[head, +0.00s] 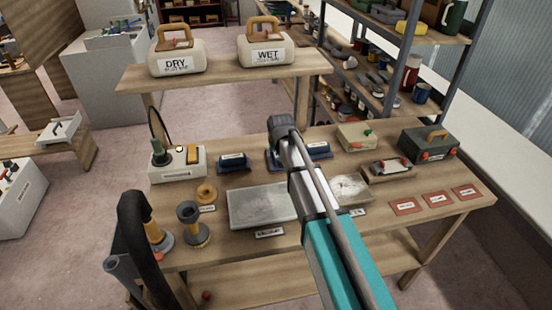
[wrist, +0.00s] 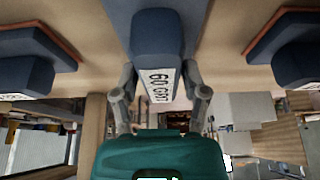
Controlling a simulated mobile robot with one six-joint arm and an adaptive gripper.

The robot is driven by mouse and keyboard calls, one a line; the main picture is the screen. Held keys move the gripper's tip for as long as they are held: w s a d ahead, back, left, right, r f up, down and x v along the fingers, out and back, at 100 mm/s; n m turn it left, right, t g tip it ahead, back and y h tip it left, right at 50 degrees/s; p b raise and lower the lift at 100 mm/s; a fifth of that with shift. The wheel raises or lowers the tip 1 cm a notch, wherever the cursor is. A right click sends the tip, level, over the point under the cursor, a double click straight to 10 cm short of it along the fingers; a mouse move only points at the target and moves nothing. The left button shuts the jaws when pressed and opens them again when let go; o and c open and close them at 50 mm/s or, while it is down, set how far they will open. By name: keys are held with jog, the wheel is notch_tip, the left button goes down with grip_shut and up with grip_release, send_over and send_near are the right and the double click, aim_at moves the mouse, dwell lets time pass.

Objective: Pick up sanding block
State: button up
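A dark blue sanding block (wrist: 158,35) with a white label, seemingly reading "60 GRIT", fills the top middle of the wrist view. My gripper (wrist: 160,80) has one finger on each side of its raised handle; the fingers look spread, with contact not clear. Similar blue blocks show at the left (wrist: 22,65) and right (wrist: 298,62). In the head view, a blue block (head: 233,161) sits left of my arm, and blue parts (head: 319,151) show beside my arm on the bench. My arm hides the gripper's grasp there.
A raised shelf (head: 220,76) with DRY and WET containers stands behind.

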grip_shut()
jog(key=shift+r, duration=0.1)
notch_tip(320, 180, up, 3)
jog(key=p, duration=0.3)
jog(key=shift+r, duration=0.1)
jog(key=s+d+r+p, duration=0.3)
jog(key=s+r+p, duration=0.7)
jog(key=s, duration=0.3)
jog(key=shift+s+d, duration=0.25)
jog(key=shift+d, duration=0.1)
